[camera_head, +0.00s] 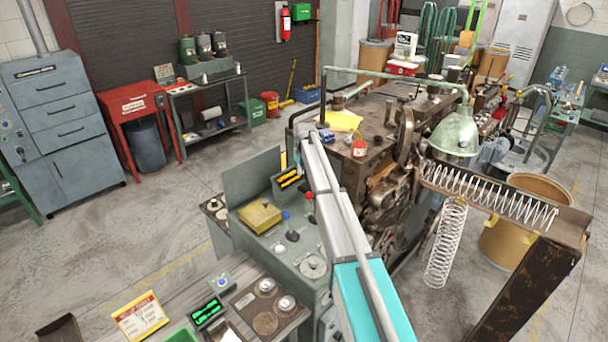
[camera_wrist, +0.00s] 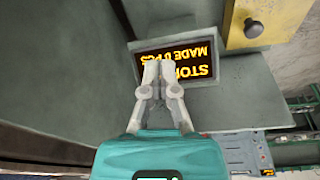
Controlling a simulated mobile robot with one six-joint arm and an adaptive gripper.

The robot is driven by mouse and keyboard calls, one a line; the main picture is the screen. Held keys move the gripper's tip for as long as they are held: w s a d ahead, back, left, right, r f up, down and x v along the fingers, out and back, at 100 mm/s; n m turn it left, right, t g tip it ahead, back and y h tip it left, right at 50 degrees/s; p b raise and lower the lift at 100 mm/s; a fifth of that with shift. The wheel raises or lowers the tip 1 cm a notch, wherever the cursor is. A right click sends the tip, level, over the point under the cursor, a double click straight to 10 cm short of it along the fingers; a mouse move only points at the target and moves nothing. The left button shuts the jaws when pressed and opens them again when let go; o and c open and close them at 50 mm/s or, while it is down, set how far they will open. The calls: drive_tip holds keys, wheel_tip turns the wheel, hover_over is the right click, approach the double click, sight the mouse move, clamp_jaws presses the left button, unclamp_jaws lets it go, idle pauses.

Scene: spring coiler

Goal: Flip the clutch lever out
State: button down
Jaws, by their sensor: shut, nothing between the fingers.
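My gripper (camera_wrist: 160,65) is shut and empty in the wrist view. Its fingertips are in front of a dark display (camera_wrist: 203,66) with upside-down yellow text including "STOP" and "MADE". I cannot tell whether they touch it. In the head view my arm crosses the grey control console (camera_head: 285,258), and I cannot make out the gripper there. A lever with a blue knob (camera_head: 285,215) and a red knob (camera_head: 308,195) stand on the console, with a black knob (camera_head: 292,235) nearby. I cannot tell which part is the clutch lever; none shows clearly in the wrist view.
A yellow box (camera_head: 260,216) sits on the console left of the knobs; it also shows in the wrist view (camera_wrist: 262,22). The coiler machine (camera_head: 385,190) stands behind. A spring chute (camera_head: 490,190) is at right. Open floor (camera_head: 160,225) lies at left.

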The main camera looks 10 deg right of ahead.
drive_tip(key=shift+w+f+b, duration=0.9)
drive_tip(key=shift+f+b, duration=3.7)
drive_tip(key=shift+f, duration=0.2)
drive_tip(key=s, duration=0.2)
drive_tip(key=s+d+r+p, duration=0.1)
drive_tip(key=shift+s+d, duration=0.1)
drive_tip(key=shift+s, duration=0.25)
drive_tip(key=shift+s+r, duration=0.1)
drive_tip(key=shift+s+d+r+t+y, duration=0.2)
drive_tip(key=shift+s+d+t+y, duration=0.1)
drive_tip(key=shift+s+t, duration=0.1)
